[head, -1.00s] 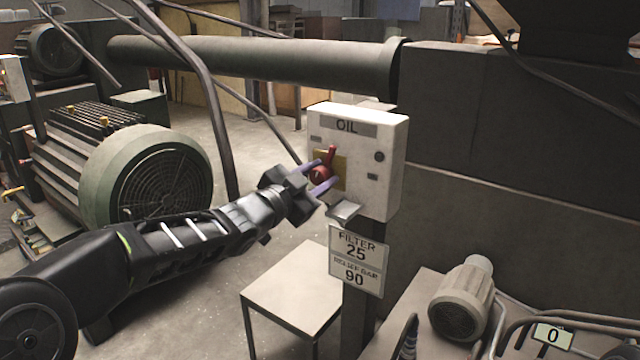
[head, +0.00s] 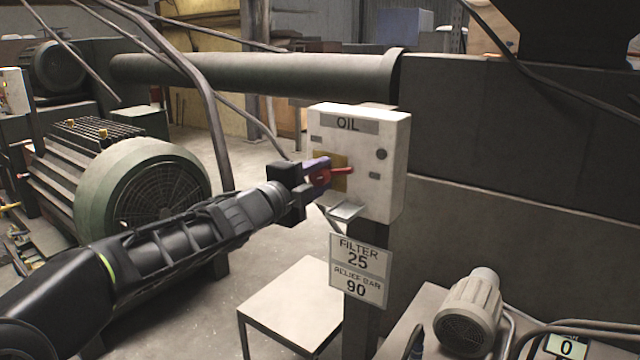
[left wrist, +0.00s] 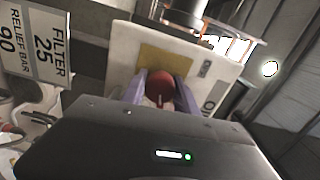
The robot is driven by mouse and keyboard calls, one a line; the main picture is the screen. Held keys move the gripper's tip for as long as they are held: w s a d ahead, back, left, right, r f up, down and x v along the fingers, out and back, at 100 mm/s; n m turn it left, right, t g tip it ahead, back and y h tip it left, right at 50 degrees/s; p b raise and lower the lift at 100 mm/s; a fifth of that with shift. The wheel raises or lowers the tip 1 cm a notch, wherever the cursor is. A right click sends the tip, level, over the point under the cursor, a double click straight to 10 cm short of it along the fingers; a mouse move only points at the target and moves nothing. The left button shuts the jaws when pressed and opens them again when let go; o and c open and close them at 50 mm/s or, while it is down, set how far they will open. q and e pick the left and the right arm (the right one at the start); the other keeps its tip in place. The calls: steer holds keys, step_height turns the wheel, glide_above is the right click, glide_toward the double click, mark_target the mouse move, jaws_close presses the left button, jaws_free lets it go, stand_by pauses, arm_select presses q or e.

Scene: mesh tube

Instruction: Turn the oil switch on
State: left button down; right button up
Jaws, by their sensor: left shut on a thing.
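The white oil switch box (head: 390,160), labelled OIL, stands on a dark post. Its red rotary switch (head: 342,170) sits on a yellow plate, with its lever pointing to the right in the head view. My left gripper (head: 320,173) reaches in from the left, its purple fingers shut around the switch's red knob. In the left wrist view, the fingers (left wrist: 161,92) lie on both sides of the red knob (left wrist: 162,88), in front of the yellow plate (left wrist: 165,60). The gripper body hides part of the switch. My right gripper is not in view.
A filter and relief bar sign (head: 359,270) hangs below the box, under a small metal ledge (head: 346,210). A pale table (head: 290,300) stands below. A large green motor (head: 145,190) is at left, and a small motor (head: 470,310) at lower right.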

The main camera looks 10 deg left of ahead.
arm_select(q)
steer(key=shift+f+m+b, duration=0.1)
steer(key=shift+m+b, duration=0.5)
steer(key=shift+m, duration=1.1)
steer(key=c, duration=0.9)
jaws_free()
steer(key=shift+c, duration=0.2)
steer(key=shift+s, duration=0.1)
steer(key=v, duration=0.7)
steer(key=shift+s+p, duration=0.3)
steer(key=shift+p, duration=0.05)
steer(key=shift+a, duration=0.1)
